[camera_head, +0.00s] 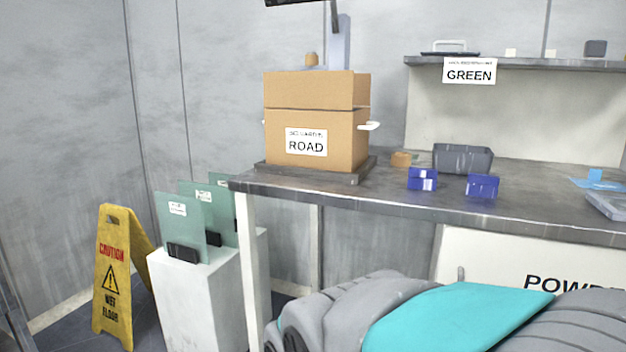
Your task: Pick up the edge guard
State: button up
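No piece in view is labelled as the edge guard, and I cannot tell for sure which one it is. Dark blocks sit low on the upright greenish glass panels, the clearest on the front panel (183,253). Two small blue pieces lie on the grey bench, a left one (422,179) and a right one (483,186), both near its front edge. My gripper is not in view. Grey and teal parts, apparently of my own body, fill the bottom right and hide what is behind them.
A cardboard box marked ROAD (345,135) stands on a dark base on the bench (320,193). A grey bin (463,158) is behind the blue pieces. The glass panels stand on a white plinth (190,300). A yellow wet-floor sign (112,275) is left of it.

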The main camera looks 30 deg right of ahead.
aim_at(479, 185)
jog(key=z, duration=1.75)
jog(key=i+l, duration=0.1)
jog(key=i, duration=0.15)
